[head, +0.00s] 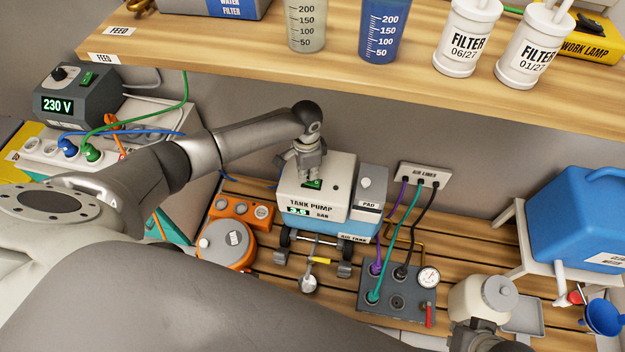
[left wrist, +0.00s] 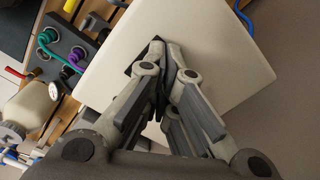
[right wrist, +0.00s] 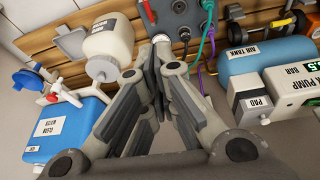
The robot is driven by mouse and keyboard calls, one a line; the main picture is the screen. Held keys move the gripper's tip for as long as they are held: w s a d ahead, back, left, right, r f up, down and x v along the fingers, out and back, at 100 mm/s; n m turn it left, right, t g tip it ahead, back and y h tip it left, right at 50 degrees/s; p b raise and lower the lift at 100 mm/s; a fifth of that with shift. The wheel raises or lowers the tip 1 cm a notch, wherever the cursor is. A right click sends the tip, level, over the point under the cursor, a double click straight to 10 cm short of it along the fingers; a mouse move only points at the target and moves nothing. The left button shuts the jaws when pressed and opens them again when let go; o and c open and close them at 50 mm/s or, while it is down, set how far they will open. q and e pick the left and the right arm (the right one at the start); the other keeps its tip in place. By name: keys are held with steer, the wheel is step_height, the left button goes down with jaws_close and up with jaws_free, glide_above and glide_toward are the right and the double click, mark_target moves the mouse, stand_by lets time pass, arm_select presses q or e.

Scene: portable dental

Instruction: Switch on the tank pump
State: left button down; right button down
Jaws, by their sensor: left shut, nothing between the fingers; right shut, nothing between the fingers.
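The tank pump (head: 320,190) is a white box with a lit green display on its front, sitting on the blue air tank (head: 325,228) on the slatted bench. My right gripper (head: 475,335) is shut and empty at the lower right, away from the pump.
A wooden shelf (head: 390,75) with cups and filter jars overhangs the pump. A grey box marked PAD (head: 370,183) stands at its right, with air hoses (head: 388,240) beyond. An orange device (head: 228,243) is at its left. A blue water container (head: 580,220) stands at the right.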

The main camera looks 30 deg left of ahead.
arm_select(q)
steer(key=shift+f, duration=0.25)
arm_select(e)
steer(key=shift+s+r, duration=0.2)
steer(key=shift+r, duration=0.15)
arm_select(q)
steer(key=shift+f, duration=0.1)
arm_select(e)
steer(key=shift+r, duration=0.2)
steer(key=shift+s, duration=0.1)
arm_select(q)
steer(key=shift+f+b, duration=0.2)
steer(key=shift+b, duration=0.1)
arm_select(e)
steer(key=shift+r, duration=0.4)
